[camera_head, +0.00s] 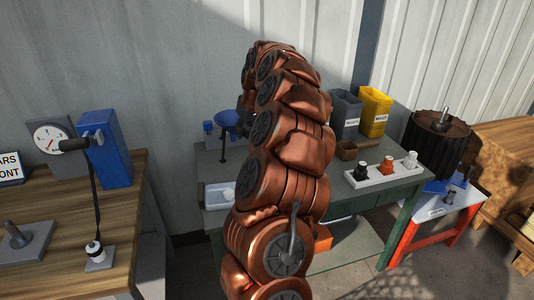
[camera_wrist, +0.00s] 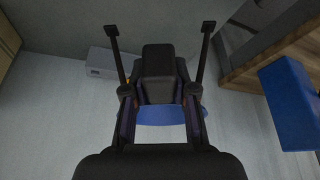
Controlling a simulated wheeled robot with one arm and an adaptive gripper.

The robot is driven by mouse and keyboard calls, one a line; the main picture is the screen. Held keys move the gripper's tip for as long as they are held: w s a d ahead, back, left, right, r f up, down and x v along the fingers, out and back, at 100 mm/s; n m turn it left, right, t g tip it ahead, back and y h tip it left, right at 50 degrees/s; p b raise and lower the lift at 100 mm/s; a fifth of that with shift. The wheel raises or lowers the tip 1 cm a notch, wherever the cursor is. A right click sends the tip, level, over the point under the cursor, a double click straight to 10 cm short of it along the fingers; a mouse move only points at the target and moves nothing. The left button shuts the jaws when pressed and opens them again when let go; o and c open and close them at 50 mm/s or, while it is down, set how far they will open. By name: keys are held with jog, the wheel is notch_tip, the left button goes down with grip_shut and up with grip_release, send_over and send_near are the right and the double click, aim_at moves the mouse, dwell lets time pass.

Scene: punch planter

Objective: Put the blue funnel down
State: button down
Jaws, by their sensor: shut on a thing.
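The blue funnel (camera_head: 228,119) shows in the head view just left of my arm, above the far left part of the green workbench (camera_head: 345,203). A thin dark piece hangs below it; I cannot tell what it belongs to. In the wrist view a curved blue part of the funnel (camera_wrist: 165,117) shows behind the dark links of my gripper (camera_wrist: 159,30). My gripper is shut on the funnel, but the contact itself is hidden. In the head view my arm covers most of the gripper. Whether the funnel touches anything below is not clear.
A white tray (camera_head: 219,195) lies at the workbench's left end. Grey (camera_head: 345,114) and yellow (camera_head: 374,111) bins, a brown scoop (camera_head: 348,150) and a white holder (camera_head: 370,177) occupy its right. A wooden bench with a tall blue block (camera_head: 107,148) stands left; the block also shows in the wrist view (camera_wrist: 290,103).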

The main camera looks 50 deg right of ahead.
notch_tip(320, 180, down, 8)
jog(key=shift+f, duration=0.2)
dwell(0.4)
jog(key=c, duration=0.9)
grip_release()
jog(key=shift+f, duration=0.1)
jog(key=shift+c, duration=0.2)
jog(key=v, duration=1.2)
jog(key=shift+a, duration=0.15)
